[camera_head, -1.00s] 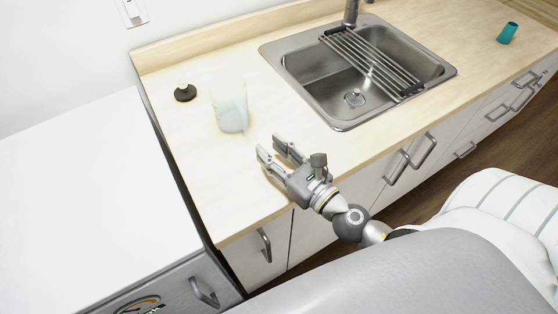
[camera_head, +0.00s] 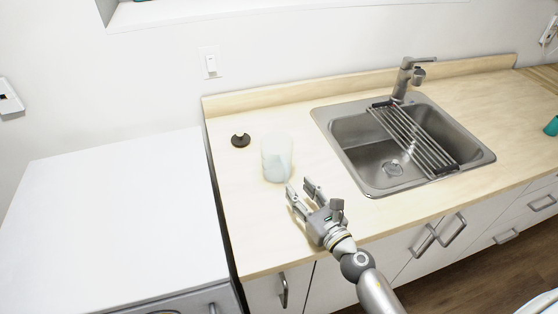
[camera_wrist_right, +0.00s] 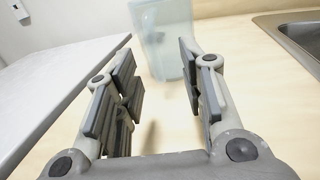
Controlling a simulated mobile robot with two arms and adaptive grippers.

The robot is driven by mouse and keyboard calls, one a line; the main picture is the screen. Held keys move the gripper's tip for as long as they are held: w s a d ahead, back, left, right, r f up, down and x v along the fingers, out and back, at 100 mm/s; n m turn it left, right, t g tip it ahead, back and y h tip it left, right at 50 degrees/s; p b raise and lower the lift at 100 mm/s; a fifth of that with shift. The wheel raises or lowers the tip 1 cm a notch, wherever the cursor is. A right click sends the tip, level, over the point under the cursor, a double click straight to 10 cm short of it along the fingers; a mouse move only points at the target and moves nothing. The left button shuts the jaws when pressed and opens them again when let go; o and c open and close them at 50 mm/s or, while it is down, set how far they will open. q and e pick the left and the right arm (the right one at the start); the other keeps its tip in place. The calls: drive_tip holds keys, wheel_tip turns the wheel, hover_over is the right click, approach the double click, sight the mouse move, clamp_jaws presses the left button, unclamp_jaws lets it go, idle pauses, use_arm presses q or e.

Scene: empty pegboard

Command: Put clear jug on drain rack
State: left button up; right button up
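The clear jug (camera_head: 277,158) stands upright on the wooden counter, left of the sink. It also shows in the right wrist view (camera_wrist_right: 163,40), beyond the fingers and toward the right finger. The drain rack (camera_head: 412,138), a set of metal bars with dark ends, lies across the sink. My right gripper (camera_head: 300,191) is open and empty, just in front of the jug and apart from it. Its two spread fingers also show in the right wrist view (camera_wrist_right: 155,75). My left gripper is in no view.
The steel sink (camera_head: 352,160) and faucet (camera_head: 402,78) are at the right. A small dark round object (camera_head: 240,140) sits behind and left of the jug. A teal cup (camera_head: 552,126) is at the far right. A white surface (camera_head: 120,215) adjoins the counter's left side.

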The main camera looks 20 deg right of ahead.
sight(287, 177)
drive_tip(key=shift+w+a, duration=0.2)
drive_tip(key=shift+w, duration=0.5)
drive_tip(key=shift+w+a+r, duration=0.1)
drive_tip(key=shift+r, duration=0.05)
drive_tip(key=x, duration=0.1)
drive_tip(key=p+x, duration=0.1)
drive_tip(key=x, duration=0.2)
drive_tip(key=shift+w+a, duration=0.15)
drive_tip(key=shift+a, duration=0.15)
drive_tip(key=shift+w+a, duration=0.1)
drive_tip(key=shift+w, duration=0.1)
drive_tip(key=shift+s, duration=0.1)
drive_tip(key=shift+c, duration=1.4)
drive_tip(key=c, duration=0.5)
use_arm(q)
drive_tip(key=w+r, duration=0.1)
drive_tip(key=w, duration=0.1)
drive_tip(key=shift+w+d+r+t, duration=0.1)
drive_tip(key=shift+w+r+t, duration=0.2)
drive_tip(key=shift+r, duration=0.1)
use_arm(e)
clamp_jaws()
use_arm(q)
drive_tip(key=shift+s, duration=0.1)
